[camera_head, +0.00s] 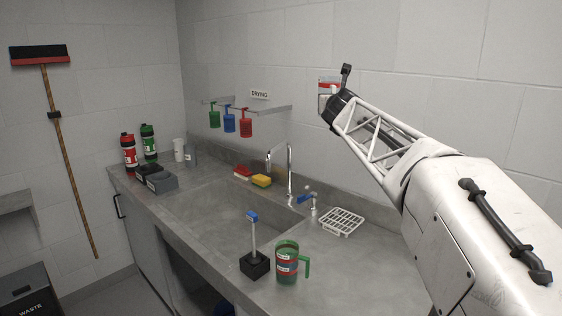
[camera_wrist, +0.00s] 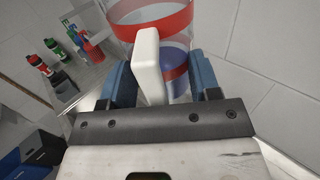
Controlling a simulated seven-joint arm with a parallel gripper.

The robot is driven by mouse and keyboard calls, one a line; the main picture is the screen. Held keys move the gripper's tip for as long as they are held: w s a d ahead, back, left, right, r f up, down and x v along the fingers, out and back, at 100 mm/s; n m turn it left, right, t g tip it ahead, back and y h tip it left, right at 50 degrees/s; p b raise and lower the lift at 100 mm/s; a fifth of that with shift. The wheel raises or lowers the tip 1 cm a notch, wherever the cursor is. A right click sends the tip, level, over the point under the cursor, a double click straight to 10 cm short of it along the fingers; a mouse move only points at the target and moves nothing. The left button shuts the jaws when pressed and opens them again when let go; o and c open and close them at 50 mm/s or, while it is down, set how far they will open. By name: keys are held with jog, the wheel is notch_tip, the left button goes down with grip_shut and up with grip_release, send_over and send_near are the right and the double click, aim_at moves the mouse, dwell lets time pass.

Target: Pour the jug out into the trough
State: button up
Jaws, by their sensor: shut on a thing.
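In the wrist view a clear jug (camera_wrist: 188,14) with a red band and a blue band fills the top. My gripper (camera_wrist: 150,75) is shut on its white handle (camera_wrist: 147,50), with a blue-padded finger on each side. In the head view the held jug (camera_head: 327,81) is a small red-and-white part beyond the end of my arm, mostly hidden, high in front of the back wall. Its contents and exact tilt cannot be told. The grey sink trough (camera_head: 195,212) is sunk in the counter, below and to the left of the jug.
A green-handled jug (camera_head: 287,265) and a black-based stand (camera_head: 254,265) are at the counter's front. A tap (camera_head: 290,175), white rack (camera_head: 342,222), and red and yellow sponges (camera_head: 261,181) line the back.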

jog(key=shift+f, duration=0.1)
jog(key=shift+w+a+f, duration=0.2)
jog(key=shift+w+f, duration=0.1)
jog(key=shift+f, duration=0.1)
jog(key=w+a+f+n+y, duration=0.1)
jog(key=f, duration=0.2)
jog(key=w+a+f+n+y, duration=0.1)
jog(key=f+y, duration=0.1)
jog(key=f, duration=0.1)
jog(key=w+a+f+n+y, duration=0.1)
jog(key=w+a+f, duration=0.1)
jog(key=f, duration=0.1)
jog(key=shift+a+f+g+y, duration=0.1)
jog(key=shift+g+y, duration=0.2)
jog(key=shift+s+a+f+n+g+y, duration=0.7)
jog(key=shift+a+f+n+g+y, duration=0.85)
jog(key=shift+f, duration=3)
jog(key=shift+s+a+f+n+g+y, duration=0.95)
jog(key=shift+a+f+y, duration=0.95)
jog(key=shift+f, duration=2.6)
jog(key=shift+s+a+f+n+g+y, duration=0.45)
jog(key=shift+a+f+n+g+y, duration=1.05)
jog(key=shift+f, duration=3.05)
jog(key=shift+a+y, duration=0.15)
jog(key=shift+y, duration=0.1)
jog(key=shift+a+f, duration=0.1)
jog(key=shift+f, duration=0.05)
